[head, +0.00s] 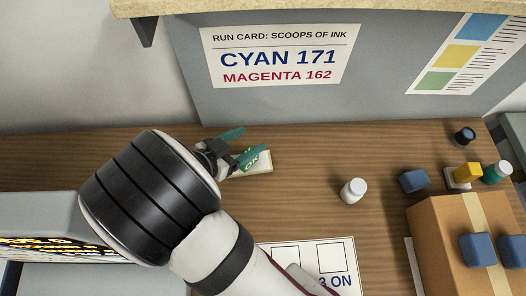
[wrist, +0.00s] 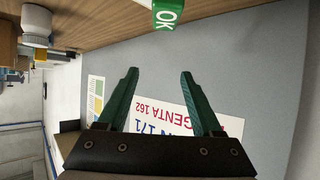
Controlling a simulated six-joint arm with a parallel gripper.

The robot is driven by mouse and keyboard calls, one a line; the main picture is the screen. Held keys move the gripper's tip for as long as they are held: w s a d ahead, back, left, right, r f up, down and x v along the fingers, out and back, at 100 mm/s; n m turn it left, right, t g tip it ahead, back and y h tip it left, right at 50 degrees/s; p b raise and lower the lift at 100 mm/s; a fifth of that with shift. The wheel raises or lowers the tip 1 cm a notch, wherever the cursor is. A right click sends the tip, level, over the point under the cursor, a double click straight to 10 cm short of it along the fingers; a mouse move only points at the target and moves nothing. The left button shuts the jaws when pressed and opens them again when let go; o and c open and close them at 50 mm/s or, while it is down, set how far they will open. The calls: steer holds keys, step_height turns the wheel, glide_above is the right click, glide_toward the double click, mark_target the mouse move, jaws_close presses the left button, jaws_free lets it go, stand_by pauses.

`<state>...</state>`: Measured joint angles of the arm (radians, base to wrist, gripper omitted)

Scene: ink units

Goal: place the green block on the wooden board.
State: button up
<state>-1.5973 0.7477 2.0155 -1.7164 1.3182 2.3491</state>
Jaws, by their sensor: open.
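The green block (head: 250,158), marked "OK", appears to rest on the small pale wooden board (head: 262,167) at the middle of the table. My gripper partly covers it in the head view. In the wrist view the green block (wrist: 168,17) shows at the top edge, partly cut off, beyond the fingertips. My gripper (head: 254,139) has teal fingers spread apart with nothing between them. Its open fingers also show in the wrist view (wrist: 160,73), clear of the block.
A white bottle (head: 353,191) and a blue block (head: 413,181) stand to the right. A cardboard box (head: 440,235) carries blue blocks (head: 478,249). A yellow block (head: 467,170), dark jar (head: 465,136) and teal bottle (head: 496,172) are farther right. A grey wall panel (head: 300,105) stands behind.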

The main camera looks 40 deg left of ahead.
steer(key=w+d+r+m+g+h, duration=0.2)
steer(key=w+d+r+g+h, duration=0.15)
steer(key=d, duration=0.55)
steer(key=w+d+r+m+g+h, duration=0.2)
steer(key=w+d+r+h, duration=0.15)
steer(key=d, duration=0.55)
steer(key=s+d+r+m+g+y, duration=0.1)
steer(key=s+d+g, duration=0.25)
steer(key=d, duration=0.45)
steer(key=s+d+r+m+g+y, duration=0.1)
steer(key=s+d+r+g, duration=0.2)
steer(key=d, duration=0.4)
steer(key=s+y, duration=0.6)
steer(key=shift+s+a+r+y, duration=0.25)
steer(key=shift+a+r+y, duration=0.05)
steer(key=shift+a+y, duration=0.1)
